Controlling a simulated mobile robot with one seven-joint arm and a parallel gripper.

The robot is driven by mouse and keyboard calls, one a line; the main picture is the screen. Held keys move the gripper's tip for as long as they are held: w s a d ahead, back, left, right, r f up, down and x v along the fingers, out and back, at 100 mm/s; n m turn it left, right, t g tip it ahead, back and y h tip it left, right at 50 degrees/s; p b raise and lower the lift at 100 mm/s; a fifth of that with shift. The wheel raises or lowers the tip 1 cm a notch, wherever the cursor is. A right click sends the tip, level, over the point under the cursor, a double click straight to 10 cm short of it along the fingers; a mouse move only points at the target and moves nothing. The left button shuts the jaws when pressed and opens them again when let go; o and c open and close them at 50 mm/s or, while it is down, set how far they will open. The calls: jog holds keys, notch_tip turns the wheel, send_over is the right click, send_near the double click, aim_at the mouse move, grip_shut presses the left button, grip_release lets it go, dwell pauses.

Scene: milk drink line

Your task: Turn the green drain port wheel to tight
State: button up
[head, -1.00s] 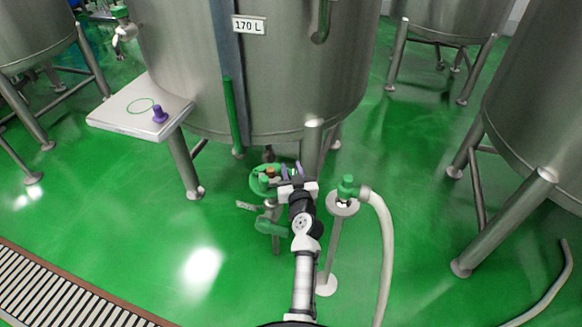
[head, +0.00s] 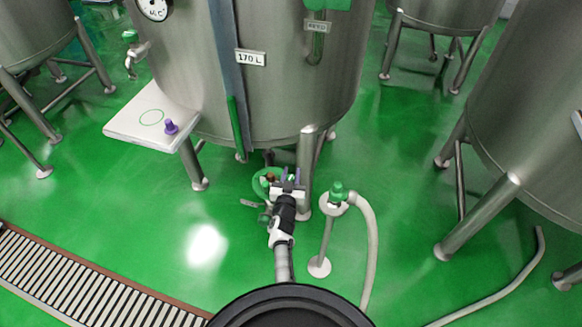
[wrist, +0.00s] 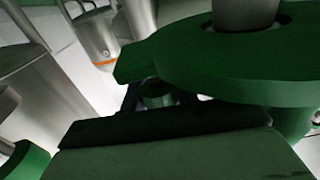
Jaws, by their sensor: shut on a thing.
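The green drain port wheel (head: 259,183) is low under the front of the 170 L tank, left of a tank leg. In the wrist view, a broad green disc (wrist: 225,70), which looks like the wheel, fills the upper right close to the camera. The fingertips' contact is mostly hidden in both views. A small tag (head: 249,203) is left of the valve; I cannot read it.
A green-capped fitting with a pale hose (head: 372,240) stands on a post (head: 325,242) to the right. A tank leg (head: 305,165) is close beside my gripper. A side shelf (head: 130,124) holds a purple piece (head: 171,127). Open green floor lies in front.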

jog(key=shift+h+p, duration=0.3)
jog(key=shift+p, duration=0.1)
jog(key=o, duration=0.7)
jog(key=shift+s, duration=0.1)
jog(key=shift+s, duration=0.1)
jog(key=s+a, duration=0.2)
jog(key=s, duration=1.1)
jog(key=shift+s+a, duration=0.2)
jog(key=shift+a, duration=0.1)
